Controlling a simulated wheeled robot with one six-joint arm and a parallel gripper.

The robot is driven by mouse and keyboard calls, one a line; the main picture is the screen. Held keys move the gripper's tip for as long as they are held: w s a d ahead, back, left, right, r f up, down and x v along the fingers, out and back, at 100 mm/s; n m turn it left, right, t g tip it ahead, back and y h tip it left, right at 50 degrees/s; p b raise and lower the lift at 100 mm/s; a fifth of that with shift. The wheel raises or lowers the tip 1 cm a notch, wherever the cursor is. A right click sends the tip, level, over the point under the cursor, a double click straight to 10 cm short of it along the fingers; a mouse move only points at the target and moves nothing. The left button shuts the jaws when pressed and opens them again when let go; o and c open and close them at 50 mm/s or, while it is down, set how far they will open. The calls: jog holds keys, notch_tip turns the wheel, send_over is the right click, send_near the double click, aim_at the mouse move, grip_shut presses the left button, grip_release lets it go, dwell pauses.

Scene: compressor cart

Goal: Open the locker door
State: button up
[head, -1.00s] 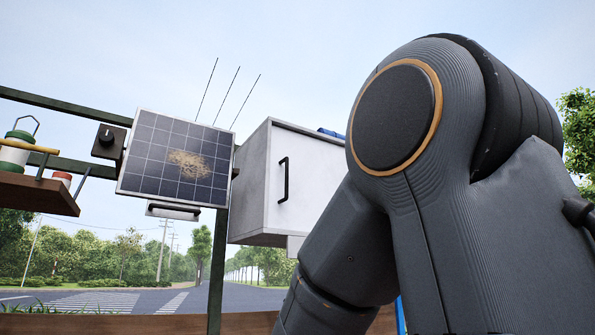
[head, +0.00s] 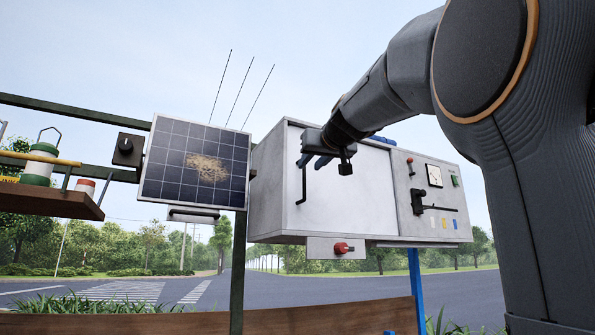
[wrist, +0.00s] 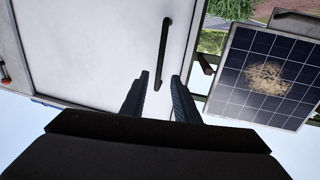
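The locker (head: 270,190) is a grey-white box with a pale front door (head: 345,205) that looks closed. A black vertical bar handle (head: 303,187) is near the door's left edge; it also shows in the wrist view (wrist: 164,52). My gripper (head: 308,151) is in front of the door at the handle's upper end. In the wrist view, the open fingers (wrist: 160,95) stand on both sides of the handle's near end. I cannot tell whether the fingers reach deep enough to surround the bar or whether they touch it.
A solar panel (head: 195,165) with a straw-like patch hangs left of the locker. A control panel (head: 433,195) with a gauge and a black lever is to the right. A red knob (head: 342,248) is below the door. A shelf with containers (head: 50,200) is far left.

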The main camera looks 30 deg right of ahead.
jog(key=w+p, duration=0.1)
jog(key=w, duration=0.1)
jog(key=w+d+r+p, duration=0.1)
jog(key=w, duration=0.2)
jog(key=w+p, duration=0.1)
jog(key=w, duration=0.1)
jog(key=shift+w+d+r, duration=0.15)
grip_shut()
